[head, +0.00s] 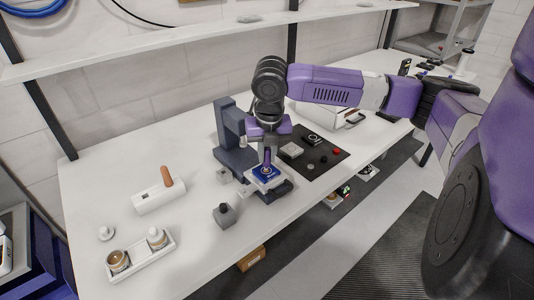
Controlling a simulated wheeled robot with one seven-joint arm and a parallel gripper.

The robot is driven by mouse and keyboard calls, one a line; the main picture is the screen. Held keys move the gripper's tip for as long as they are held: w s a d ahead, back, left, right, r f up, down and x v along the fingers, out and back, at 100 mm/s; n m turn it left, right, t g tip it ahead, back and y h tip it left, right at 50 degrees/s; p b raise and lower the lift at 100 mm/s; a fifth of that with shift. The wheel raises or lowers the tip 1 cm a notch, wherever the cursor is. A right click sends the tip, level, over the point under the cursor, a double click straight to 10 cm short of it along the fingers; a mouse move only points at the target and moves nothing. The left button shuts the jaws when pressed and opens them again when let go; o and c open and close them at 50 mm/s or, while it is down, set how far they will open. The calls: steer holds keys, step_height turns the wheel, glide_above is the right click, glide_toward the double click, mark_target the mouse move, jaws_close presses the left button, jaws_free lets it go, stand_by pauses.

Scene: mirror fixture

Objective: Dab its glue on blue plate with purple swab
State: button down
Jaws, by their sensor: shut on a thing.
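The blue plate (259,172) is small and square, in a pale frame at the foot of a dark blue-grey fixture (229,128) with a tall upright. My gripper (268,143) points straight down over the plate. It is shut on the purple swab (267,156), which hangs upright with its lower end over the middle of the plate. A small pale round mark shows there, but I cannot tell whether it is glue or the swab's tip. I also cannot tell whether the swab touches the plate.
A white tray (163,258) with two round jars stands at front left. A white block (150,203) with a brown handle is behind it. A grey block (224,214) sits near the front edge. A black mat (325,163) with small parts lies right of the fixture.

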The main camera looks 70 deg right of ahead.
steer(key=shift+f, duration=0.1)
stand_by(0.3)
steer(key=shift+w+d+p+v, duration=0.1)
steer(key=shift+d+p+v, duration=0.1)
steer(key=shift+p+v, duration=0.9)
steer(key=shift+w+d+p+v, duration=0.2)
steer(key=shift+p+v, duration=0.65)
steer(key=shift+v, duration=0.4)
steer(key=shift+w+d+p+v, duration=0.1)
steer(key=shift+d+p+v, duration=0.1)
steer(key=shift+p+v, duration=0.9)
